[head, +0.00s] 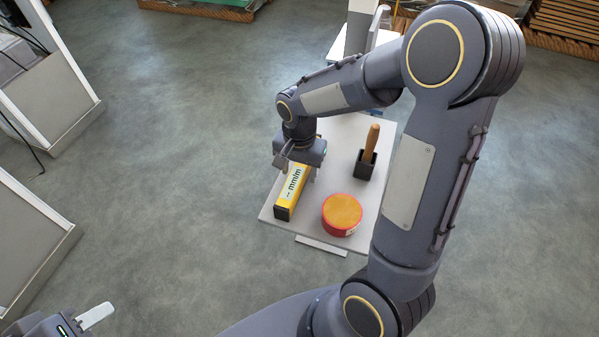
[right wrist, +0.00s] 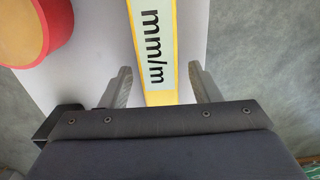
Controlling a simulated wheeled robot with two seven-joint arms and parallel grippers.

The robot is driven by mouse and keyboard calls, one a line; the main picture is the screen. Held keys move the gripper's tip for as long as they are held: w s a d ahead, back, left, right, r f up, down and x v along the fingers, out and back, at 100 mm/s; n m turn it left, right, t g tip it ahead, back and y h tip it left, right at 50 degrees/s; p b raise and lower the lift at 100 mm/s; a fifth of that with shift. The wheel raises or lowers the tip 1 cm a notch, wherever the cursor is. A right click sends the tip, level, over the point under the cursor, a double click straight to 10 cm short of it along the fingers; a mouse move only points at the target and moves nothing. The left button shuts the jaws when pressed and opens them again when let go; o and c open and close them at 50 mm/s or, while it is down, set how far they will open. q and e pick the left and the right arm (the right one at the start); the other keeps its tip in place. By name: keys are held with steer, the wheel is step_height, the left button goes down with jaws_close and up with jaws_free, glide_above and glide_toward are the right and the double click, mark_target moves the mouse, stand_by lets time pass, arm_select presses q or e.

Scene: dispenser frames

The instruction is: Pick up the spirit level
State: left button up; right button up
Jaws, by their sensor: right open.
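The spirit level (head: 291,189) is a yellow bar with a pale label marked "mm/m" and a dark end. It lies on a small white table (head: 281,217) near its left edge. My right gripper (head: 296,168) is right over the level, hiding its far part. In the right wrist view, the level (right wrist: 158,45) runs between the two fingers of my right gripper (right wrist: 162,85), which are apart with a gap on each side. My left gripper (head: 90,318) is at the bottom left of the head view, far from the table; only one pale finger shows clearly.
A round red tin with an orange top (head: 342,214) stands right of the level, and shows in the right wrist view (right wrist: 30,28). A dark holder with a wooden-handled tool (head: 369,155) stands behind it. White cabinets (head: 45,85) are at the left; the grey floor between is clear.

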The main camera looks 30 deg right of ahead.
steer(key=shift+c, duration=0.5)
steer(key=c, duration=1.1)
